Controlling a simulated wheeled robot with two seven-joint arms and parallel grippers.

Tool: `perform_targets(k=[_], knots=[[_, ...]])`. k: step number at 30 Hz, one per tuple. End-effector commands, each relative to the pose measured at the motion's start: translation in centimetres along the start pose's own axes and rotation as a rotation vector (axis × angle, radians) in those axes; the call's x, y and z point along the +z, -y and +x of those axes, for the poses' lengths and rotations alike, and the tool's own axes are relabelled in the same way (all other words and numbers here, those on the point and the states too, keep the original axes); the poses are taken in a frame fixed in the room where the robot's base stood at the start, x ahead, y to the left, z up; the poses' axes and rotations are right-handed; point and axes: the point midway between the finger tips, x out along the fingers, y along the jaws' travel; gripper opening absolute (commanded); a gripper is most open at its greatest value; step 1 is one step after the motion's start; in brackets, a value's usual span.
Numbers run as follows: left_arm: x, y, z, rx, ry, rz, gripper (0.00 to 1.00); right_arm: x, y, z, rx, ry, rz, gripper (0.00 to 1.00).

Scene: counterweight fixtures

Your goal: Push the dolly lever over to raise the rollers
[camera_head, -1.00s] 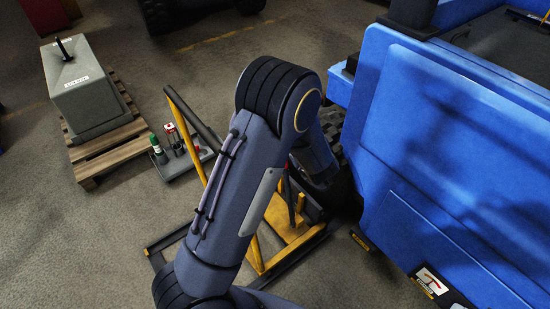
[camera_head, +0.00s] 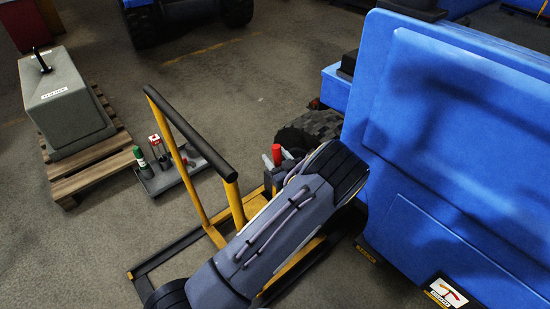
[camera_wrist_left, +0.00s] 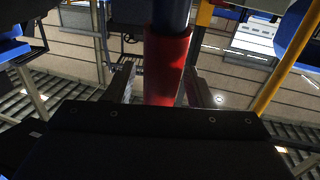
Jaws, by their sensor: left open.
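The yellow and black dolly (camera_head: 213,236) stands on the floor beside the blue machine, with its black push bar (camera_head: 190,130) raised. The lever's red grip (camera_head: 276,154) shows upright just past my left forearm. In the left wrist view the red grip (camera_wrist_left: 167,66) stands between the two fingers of my left gripper (camera_wrist_left: 160,86). The fingers are apart, one on each side of the grip; I cannot tell whether either touches it. In the head view my left arm covers the lever's lower part and much of the dolly. The rollers cannot be made out. My right gripper is not in view.
The blue machine (camera_head: 450,130) fills the right side, with a dark tyre (camera_head: 312,125) close behind the lever. A grey counterweight (camera_head: 68,100) sits on a wooden pallet (camera_head: 92,175) at left. A grey tray (camera_head: 178,176) holds bottles. Floor at lower left is clear.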

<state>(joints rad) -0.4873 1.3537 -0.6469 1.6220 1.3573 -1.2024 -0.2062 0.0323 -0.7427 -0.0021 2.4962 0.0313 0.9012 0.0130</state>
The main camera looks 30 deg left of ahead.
Motion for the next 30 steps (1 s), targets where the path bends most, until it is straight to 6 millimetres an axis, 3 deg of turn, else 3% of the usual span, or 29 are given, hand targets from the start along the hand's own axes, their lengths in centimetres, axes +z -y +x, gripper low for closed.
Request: perform_targets(k=[11,22,30], knots=[[-0.05,-0.04,0.87,0.001,0.001,-0.001,0.49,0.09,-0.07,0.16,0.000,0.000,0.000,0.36],[-0.04,-0.02,0.85,0.001,0.001,0.000,0.01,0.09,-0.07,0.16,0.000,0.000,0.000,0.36],[0.06,0.28,1.40,-0.002,0.008,-0.002,0.00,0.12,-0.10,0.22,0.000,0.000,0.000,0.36]])
